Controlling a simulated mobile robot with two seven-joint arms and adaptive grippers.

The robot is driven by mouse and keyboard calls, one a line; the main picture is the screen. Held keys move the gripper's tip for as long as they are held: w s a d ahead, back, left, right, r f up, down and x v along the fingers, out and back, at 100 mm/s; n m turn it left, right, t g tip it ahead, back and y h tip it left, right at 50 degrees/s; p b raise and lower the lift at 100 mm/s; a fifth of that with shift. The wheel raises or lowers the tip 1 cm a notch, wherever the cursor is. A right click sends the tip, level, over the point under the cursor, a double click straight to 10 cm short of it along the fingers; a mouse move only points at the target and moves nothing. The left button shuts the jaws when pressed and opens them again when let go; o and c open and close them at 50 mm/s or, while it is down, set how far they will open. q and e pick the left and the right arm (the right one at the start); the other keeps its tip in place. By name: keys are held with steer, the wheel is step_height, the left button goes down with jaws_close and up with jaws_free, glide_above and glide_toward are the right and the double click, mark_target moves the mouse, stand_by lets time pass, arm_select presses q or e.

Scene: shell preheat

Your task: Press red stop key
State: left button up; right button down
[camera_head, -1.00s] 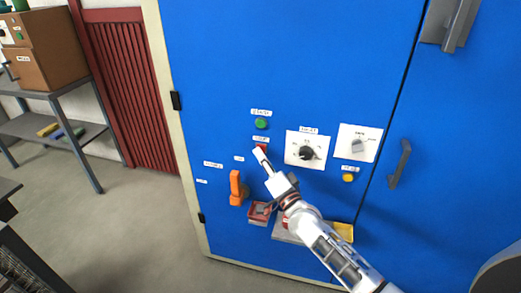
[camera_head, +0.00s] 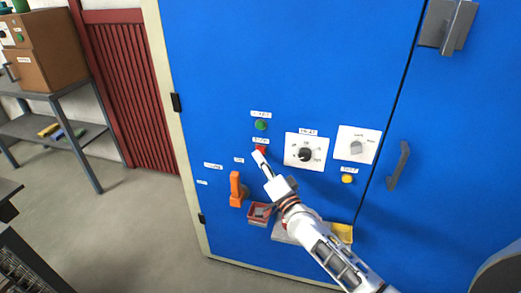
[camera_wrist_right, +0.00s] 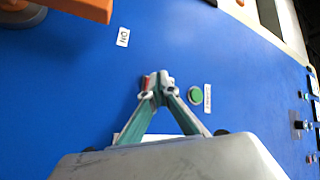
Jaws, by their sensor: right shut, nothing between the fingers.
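The red stop key (camera_head: 262,149) is on the blue cabinet front, below the green button (camera_head: 261,125). My right gripper (camera_head: 257,154) is shut and empty, its tip right at the red key and covering its lower left part. In the right wrist view my shut fingertips (camera_wrist_right: 159,82) are in front of the red key (camera_wrist_right: 146,83), which shows only as a sliver beside them. I cannot tell whether the tip touches the key. The green button (camera_wrist_right: 195,95) is clear of the fingers. My left gripper is not in view.
The cabinet front (camera_head: 270,60) also bears an orange handle (camera_head: 236,188), a black rotary knob (camera_head: 305,154), a grey switch (camera_head: 356,147), a yellow button (camera_head: 347,179) and a door handle (camera_head: 398,166). Low trays sit under my right arm. A grey shelf (camera_head: 80,89) stands at the left.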

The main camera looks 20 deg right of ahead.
steer(key=shift+s+a, duration=0.15)
steer(key=shift+s, duration=0.05)
steer(key=s+a+p, duration=0.1)
steer(key=s+a, duration=0.1)
steer(key=s+p, duration=0.1)
steer(key=s, duration=0.1)
steer(key=shift+s+a+p, duration=0.1)
steer(key=shift+a+p, duration=0.2)
steer(key=shift+a, duration=0.1)
stand_by(0.8)
